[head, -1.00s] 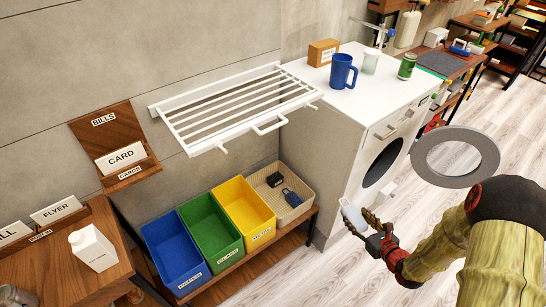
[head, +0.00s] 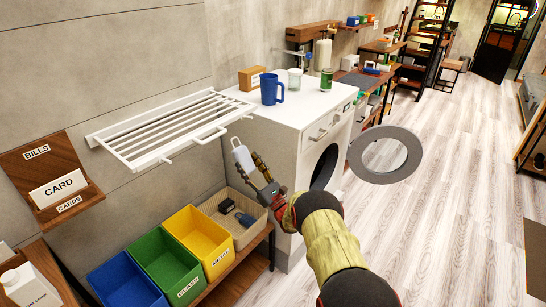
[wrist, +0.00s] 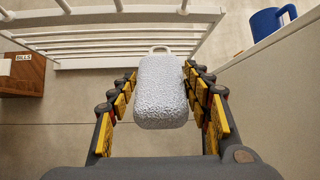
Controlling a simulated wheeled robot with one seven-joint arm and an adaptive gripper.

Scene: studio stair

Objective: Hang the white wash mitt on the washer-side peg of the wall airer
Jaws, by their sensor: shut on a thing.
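My gripper (head: 251,166) is shut on the white wash mitt (head: 242,156), which hangs upright in the air between the airer and the washer. In the wrist view the pale, textured mitt (wrist: 163,95) is between my fingers (wrist: 163,103), with its small loop (wrist: 160,49) at the far end. The white wall airer (head: 123,139) has slats and a front rail. A small peg (head: 248,117) sticks out at its washer-side end, and another peg (head: 167,160) at the other end. The mitt is apart from the airer.
The white washer (head: 300,112) stands right of the airer, its round door (head: 386,154) open. A blue mug (head: 269,90), glass and green can are on top. Below are blue, green and yellow bins (head: 205,235) and a beige basket (head: 255,213).

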